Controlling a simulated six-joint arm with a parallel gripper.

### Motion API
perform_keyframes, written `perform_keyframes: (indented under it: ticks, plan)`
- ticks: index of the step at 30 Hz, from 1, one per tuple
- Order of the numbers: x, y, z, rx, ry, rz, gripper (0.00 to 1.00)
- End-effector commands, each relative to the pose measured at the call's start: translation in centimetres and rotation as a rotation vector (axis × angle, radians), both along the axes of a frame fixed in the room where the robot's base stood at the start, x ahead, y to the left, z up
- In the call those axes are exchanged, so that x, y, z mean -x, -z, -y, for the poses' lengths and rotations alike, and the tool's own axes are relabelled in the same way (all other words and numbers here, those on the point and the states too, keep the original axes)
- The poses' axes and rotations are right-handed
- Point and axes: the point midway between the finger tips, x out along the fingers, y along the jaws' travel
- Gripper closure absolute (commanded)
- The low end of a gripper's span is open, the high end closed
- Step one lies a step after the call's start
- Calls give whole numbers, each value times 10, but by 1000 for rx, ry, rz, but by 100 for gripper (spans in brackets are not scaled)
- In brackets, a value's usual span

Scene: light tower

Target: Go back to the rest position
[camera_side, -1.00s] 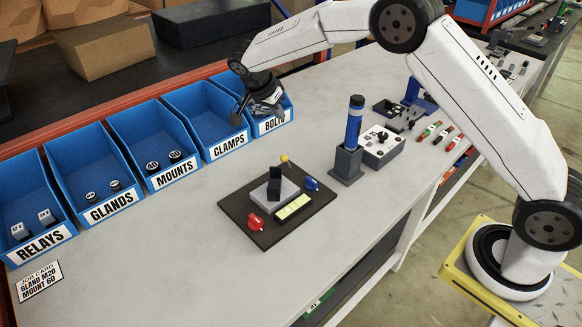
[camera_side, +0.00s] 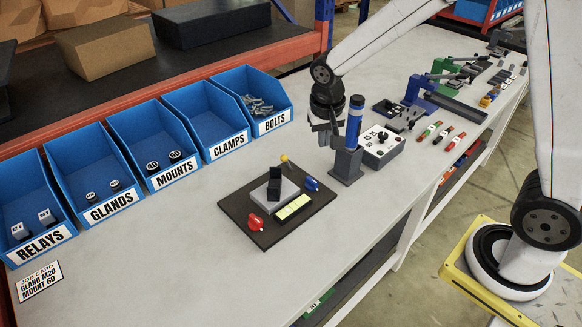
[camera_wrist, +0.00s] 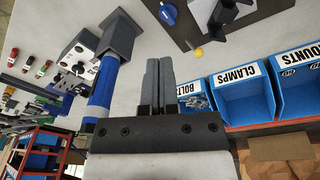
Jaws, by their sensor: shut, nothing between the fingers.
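My gripper (camera_side: 327,140) hangs over the bench just left of the blue light tower (camera_side: 354,120). In the wrist view its two dark fingers (camera_wrist: 158,72) lie close together with nothing between them. The tower stands upright in a grey holder (camera_side: 346,165), and in the wrist view its blue column (camera_wrist: 103,85) shows left of the fingers. I cannot tell whether the gripper touches the tower, but the wrist view shows a gap between fingers and column.
Blue bins labelled relays, glands, mounts, clamps and bolts line the back; the bolts bin (camera_side: 283,125) holds bolts. A dark board (camera_side: 240,212) with a clamp fixture lies mid-bench. A grey button box (camera_side: 385,157) stands right of the tower.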

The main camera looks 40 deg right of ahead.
Motion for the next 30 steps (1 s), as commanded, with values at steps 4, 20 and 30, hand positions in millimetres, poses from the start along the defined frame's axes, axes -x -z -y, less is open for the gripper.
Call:
perform_keyframes:
  ticks: [4, 20, 30]
  plan:
    - [35, 1, 0, -27, -136, 20, 100]
    - [126, 14, 1, -32, -492, 101, 100]
    - [129, 15, 1, -30, -506, 104, 100]
